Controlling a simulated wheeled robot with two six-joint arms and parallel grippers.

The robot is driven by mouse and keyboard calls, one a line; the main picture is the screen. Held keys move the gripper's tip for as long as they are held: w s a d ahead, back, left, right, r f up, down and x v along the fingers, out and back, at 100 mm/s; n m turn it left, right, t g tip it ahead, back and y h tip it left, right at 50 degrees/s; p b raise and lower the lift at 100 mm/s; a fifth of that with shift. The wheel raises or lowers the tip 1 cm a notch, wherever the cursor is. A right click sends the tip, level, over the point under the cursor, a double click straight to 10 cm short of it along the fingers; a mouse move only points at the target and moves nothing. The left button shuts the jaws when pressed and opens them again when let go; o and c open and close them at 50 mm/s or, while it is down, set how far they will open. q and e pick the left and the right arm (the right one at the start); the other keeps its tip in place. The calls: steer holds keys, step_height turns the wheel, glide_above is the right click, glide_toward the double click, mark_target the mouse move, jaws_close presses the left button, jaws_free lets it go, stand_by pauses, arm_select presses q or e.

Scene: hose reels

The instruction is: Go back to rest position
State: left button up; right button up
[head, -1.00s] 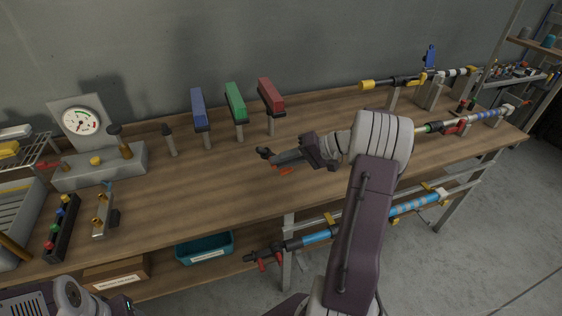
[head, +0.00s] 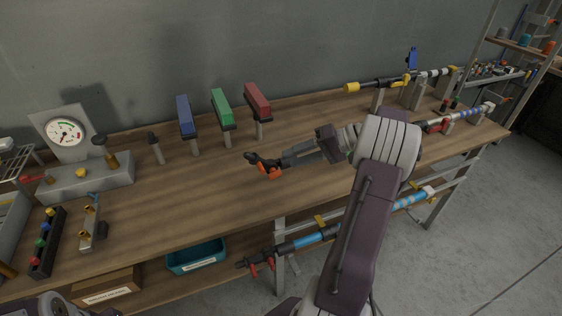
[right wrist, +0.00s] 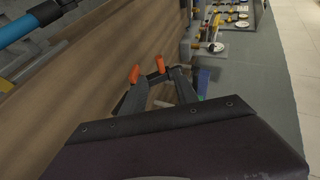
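My right gripper (head: 262,165) hangs over the middle of the wooden workbench (head: 215,185), pointing left. Its orange-tipped fingers stand apart with nothing held between them, as the right wrist view (right wrist: 148,69) also shows. In the head view it is in front of the blue block (head: 186,116), green block (head: 222,105) and red block (head: 257,100) on their stands, apart from them. Only a sliver of my left arm shows at the bottom left edge; its gripper is out of view.
A gauge (head: 65,132) on a grey stand is at the left. Hose-like tubes (head: 400,80) rest on posts at the right of the bench. A teal bin (head: 196,257) and a blue tube (head: 307,240) sit below. The bench's middle is clear.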

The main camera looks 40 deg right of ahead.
steer(key=shift+s+d+r, duration=0.15)
steer(key=shift+d, duration=0.05)
stand_by(0.4)
